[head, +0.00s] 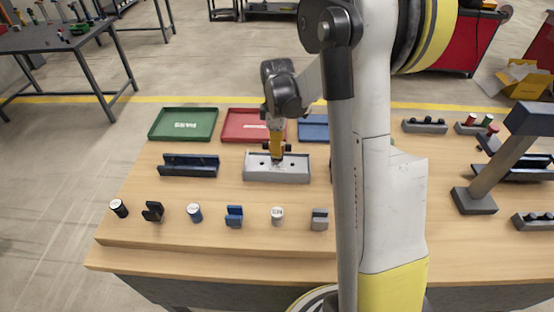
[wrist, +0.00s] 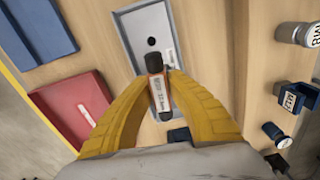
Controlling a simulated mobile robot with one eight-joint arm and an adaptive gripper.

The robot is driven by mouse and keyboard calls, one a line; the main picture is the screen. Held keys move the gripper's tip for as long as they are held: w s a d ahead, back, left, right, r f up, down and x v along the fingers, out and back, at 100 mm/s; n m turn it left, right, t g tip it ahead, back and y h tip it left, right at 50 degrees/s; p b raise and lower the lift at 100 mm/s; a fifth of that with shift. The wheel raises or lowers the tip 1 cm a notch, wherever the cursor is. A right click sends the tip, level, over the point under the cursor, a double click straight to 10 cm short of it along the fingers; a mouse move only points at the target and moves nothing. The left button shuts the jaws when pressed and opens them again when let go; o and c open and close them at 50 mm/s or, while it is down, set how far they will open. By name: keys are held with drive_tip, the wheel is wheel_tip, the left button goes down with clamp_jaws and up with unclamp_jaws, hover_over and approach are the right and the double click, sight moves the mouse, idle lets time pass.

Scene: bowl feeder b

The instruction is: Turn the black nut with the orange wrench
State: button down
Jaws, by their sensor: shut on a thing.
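My gripper (head: 276,152) is over the grey fixture (head: 262,177) in the middle of the table. In the wrist view, the yellow fingers of my gripper (wrist: 158,84) are closed on the sides of a small cylinder (wrist: 160,98). The cylinder has black ends and a white and orange label. It is over the grey fixture (wrist: 131,28), whose top shows a round dark hole; I cannot tell whether it touches the fixture. I can make out no orange wrench and no black nut in either view.
Green (head: 183,124), red (head: 243,126) and blue (head: 313,129) trays stand at the back. A dark blue holder (head: 189,166) is left of the fixture. Small cylinders (head: 195,212) and blocks (head: 234,215) line the front. A grey stand (head: 474,200) is at right. My arm hides part of the table.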

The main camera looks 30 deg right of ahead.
drive_tip(key=shift+n, duration=0.7)
drive_tip(key=shift+r, duration=0.15)
drive_tip(key=shift+r+p, duration=1.55)
drive_tip(key=shift+r, duration=0.85)
